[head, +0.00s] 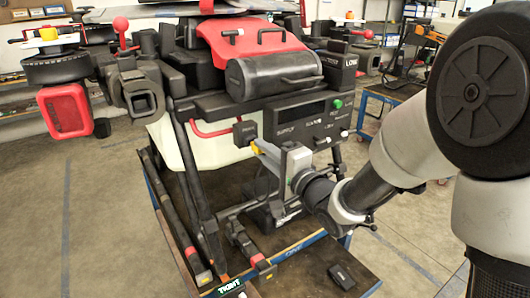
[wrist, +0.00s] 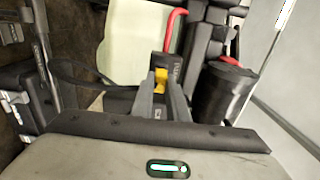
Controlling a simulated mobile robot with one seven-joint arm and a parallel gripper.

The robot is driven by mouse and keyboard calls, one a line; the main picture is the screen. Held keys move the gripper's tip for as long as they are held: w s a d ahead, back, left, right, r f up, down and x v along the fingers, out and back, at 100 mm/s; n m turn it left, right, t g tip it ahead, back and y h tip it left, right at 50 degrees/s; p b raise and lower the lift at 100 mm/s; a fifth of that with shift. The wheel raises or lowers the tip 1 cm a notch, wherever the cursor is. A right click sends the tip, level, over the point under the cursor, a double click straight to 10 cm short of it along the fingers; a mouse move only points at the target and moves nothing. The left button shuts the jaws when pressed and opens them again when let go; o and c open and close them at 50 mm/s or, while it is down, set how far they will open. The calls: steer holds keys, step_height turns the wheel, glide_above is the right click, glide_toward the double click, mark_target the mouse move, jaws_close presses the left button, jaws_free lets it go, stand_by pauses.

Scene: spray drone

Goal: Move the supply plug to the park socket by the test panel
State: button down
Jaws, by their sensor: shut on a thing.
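My gripper (head: 266,151) is at the front of the drone, left of the test panel (head: 318,117). It is shut on a small yellow part, which I take as the supply plug (head: 256,149). In the wrist view the yellow plug (wrist: 160,77) shows between the two grey fingertips (wrist: 161,88). Just beyond it is a black block (head: 245,133) with small white lettering I cannot read surely; it also shows in the wrist view (wrist: 172,66). The plug's front end is hidden, so I cannot tell whether it is seated in the block. The word "SUPPLY" shows on the panel, right of the gripper.
A red hose (head: 207,131) runs to the black block's left. The drone's black legs (head: 187,165) and pale tank (head: 168,145) stand left of my gripper. A dark cable (wrist: 75,78) loops at left in the wrist view. A black box (head: 341,275) lies on the bench.

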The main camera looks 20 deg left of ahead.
steer(key=shift+x, duration=0.95)
steer(key=c, duration=1.6)
jaws_free()
steer(key=shift+c, duration=0.2)
steer(key=b+v, duration=0.9)
steer(key=v, duration=0.8)
steer(key=shift+s, duration=0.2)
